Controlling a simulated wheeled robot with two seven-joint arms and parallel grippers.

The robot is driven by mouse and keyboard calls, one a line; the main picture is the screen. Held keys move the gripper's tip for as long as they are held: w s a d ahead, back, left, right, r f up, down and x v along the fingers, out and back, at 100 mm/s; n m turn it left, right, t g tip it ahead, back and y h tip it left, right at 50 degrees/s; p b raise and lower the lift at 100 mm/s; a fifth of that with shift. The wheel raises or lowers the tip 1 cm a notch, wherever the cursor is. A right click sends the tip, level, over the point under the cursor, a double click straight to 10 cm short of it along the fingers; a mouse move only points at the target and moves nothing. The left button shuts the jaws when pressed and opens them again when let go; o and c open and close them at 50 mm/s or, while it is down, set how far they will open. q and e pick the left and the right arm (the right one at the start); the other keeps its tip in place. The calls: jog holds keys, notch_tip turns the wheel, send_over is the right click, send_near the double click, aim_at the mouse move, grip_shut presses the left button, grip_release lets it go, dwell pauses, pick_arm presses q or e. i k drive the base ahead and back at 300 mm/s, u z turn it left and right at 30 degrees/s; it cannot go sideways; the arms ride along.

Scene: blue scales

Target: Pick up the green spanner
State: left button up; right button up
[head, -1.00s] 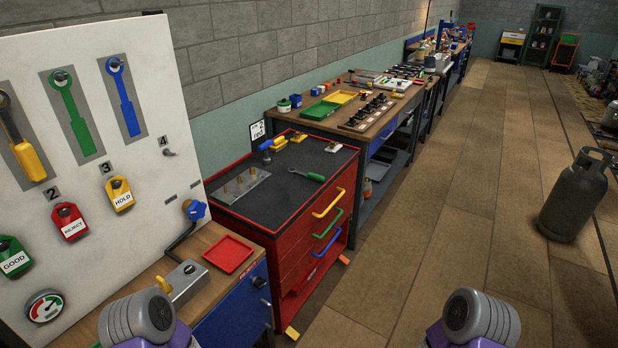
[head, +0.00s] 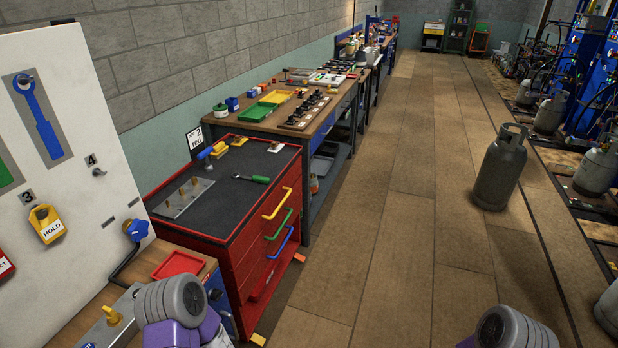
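A spanner with a green handle (head: 258,179) and a dark metal head lies flat on the black top of the red tool cabinet (head: 240,209), toward its right side. At the left picture edge, a sliver of a green spanner (head: 5,177) shows on the white board (head: 90,130); the rest of it is cut off. A blue spanner (head: 40,120) hangs on the board beside it. Only grey and purple parts of my own arms show at the bottom edge. Neither gripper is in view, and both are far from the spanner on the cabinet as seen here.
A red tray (head: 178,264) lies on the near bench. A metal block with several brass pegs (head: 184,197) and a blue-yellow tool (head: 212,152) share the cabinet top. A workbench stands behind. A grey gas cylinder (head: 500,168) stands right. The floor (head: 400,230) between is clear.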

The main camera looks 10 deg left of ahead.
aim_at(256, 178)
jog(key=z, duration=0.3)
jog(key=i, duration=2.95)
jog(key=u, duration=3.15)
